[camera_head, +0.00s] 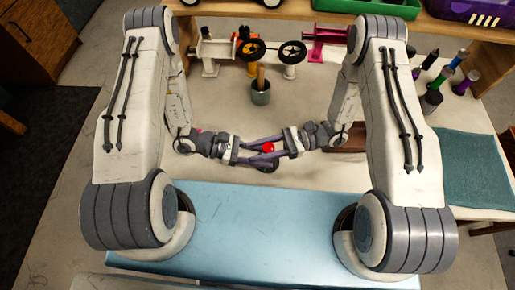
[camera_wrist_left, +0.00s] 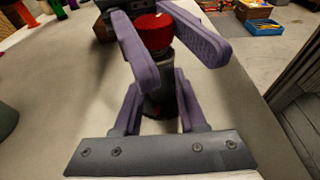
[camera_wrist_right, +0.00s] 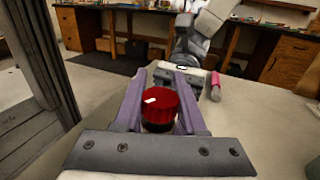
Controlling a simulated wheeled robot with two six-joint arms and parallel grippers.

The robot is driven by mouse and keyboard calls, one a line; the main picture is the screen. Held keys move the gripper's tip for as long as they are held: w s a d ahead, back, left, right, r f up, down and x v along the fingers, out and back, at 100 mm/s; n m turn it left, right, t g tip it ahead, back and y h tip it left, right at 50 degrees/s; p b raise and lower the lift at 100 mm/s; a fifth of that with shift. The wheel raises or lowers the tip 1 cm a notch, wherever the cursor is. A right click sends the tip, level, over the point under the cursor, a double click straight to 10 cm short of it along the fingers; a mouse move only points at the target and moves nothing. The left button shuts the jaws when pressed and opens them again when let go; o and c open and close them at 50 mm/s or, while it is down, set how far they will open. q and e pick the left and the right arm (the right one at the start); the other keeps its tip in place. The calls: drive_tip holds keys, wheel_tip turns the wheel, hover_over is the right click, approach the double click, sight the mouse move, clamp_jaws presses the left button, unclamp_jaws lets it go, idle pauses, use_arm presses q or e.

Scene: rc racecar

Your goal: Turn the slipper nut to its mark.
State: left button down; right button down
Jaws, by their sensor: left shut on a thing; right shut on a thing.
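The slipper nut is a red, ribbed round cap (camera_head: 268,148) with a small white tick on top. It sits upright on a dark cylindrical body (camera_wrist_left: 160,100). In the right wrist view the nut (camera_wrist_right: 160,105) stands between the purple fingers of my right gripper (camera_wrist_right: 160,88), which is shut on it. My left gripper (camera_wrist_left: 160,88) comes from the opposite side, lower down, and is shut on the dark body below the nut. The two grippers' fingers overlap around the part in the head view. I cannot make out a reference mark on the body.
A grey cup (camera_head: 260,95) with a wooden handle stands behind my grippers. Wheels on axle stands (camera_head: 292,51) are farther back. The pale table around the part is mostly clear.

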drive_tip(key=shift+m+t, duration=0.3)
drive_tip(key=shift+t, duration=0.1)
drive_tip(key=m+t, duration=0.2)
drive_tip(key=t, duration=0.1)
drive_tip(key=w+m+t+y, duration=0.1)
drive_tip(key=m+t, duration=0.1)
drive_tip(key=t, duration=0.1)
drive_tip(key=shift+w+a+m+t, duration=0.1)
drive_tip(key=shift+m+t, duration=0.2)
drive_tip(key=shift+t, duration=0.1)
drive_tip(key=m+t, duration=0.1)
drive_tip(key=t, duration=0.1)
drive_tip(key=m+t+h, duration=0.1)
drive_tip(key=t, duration=0.1)
drive_tip(key=shift+w+m, duration=0.3)
drive_tip(key=shift+w, duration=0.05)
drive_tip(key=shift+w+m+t+h, duration=0.2)
drive_tip(key=shift+m+t+h, duration=0.4)
drive_tip(key=shift+t, duration=0.6)
drive_tip(key=shift+w+d, duration=0.1)
drive_tip(key=shift+d, duration=0.1)
drive_tip(key=shift+c, duration=2.3)
unclamp_jaws()
drive_tip(key=shift+d, duration=0.1)
